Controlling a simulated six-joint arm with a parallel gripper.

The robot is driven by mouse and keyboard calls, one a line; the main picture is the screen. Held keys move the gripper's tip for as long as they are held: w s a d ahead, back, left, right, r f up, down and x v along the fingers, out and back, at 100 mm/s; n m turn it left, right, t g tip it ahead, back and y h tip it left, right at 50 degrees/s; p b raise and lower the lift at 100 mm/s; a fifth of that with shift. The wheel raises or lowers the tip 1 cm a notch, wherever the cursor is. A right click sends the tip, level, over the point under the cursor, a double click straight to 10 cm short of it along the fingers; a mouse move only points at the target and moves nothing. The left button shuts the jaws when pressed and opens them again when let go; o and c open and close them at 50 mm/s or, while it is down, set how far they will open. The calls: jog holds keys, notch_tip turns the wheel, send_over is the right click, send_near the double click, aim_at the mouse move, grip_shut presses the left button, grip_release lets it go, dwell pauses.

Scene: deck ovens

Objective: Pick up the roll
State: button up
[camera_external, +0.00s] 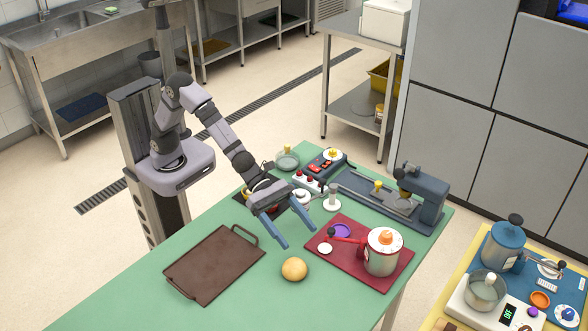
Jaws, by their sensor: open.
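The roll (294,269) is a small round golden-brown bun. It sits on the green table near the front edge, between a brown tray and a red mat. My gripper (297,232) has two blue fingers that are spread apart with nothing between them. It points down toward the table, just behind the roll and apart from it. The exact height of the fingertips above the table is hard to tell from this view.
A brown tray (191,276) with handles lies left of the roll. A red mat (352,277) on the right bears a white-and-red pot (383,251). Several small devices, including a blue-grey machine (424,199), stand behind. The green table (130,291) is clear at front left.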

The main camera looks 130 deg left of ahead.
aim_at(291, 260)
jog(key=shift+m+h, duration=0.9)
jog(key=d+f, duration=0.1)
jog(key=s+d+f+b, duration=0.1)
jog(key=f, duration=0.1)
jog(key=d+f+b, duration=0.1)
jog(key=d, duration=0.1)
jog(key=shift+s+f, duration=0.25)
jog(key=shift+s, duration=0.15)
jog(key=shift+p+x, duration=0.95)
jog(key=shift+x, duration=2.7)
jog(key=shift+a+r, duration=0.1)
jog(key=c, duration=1.1)
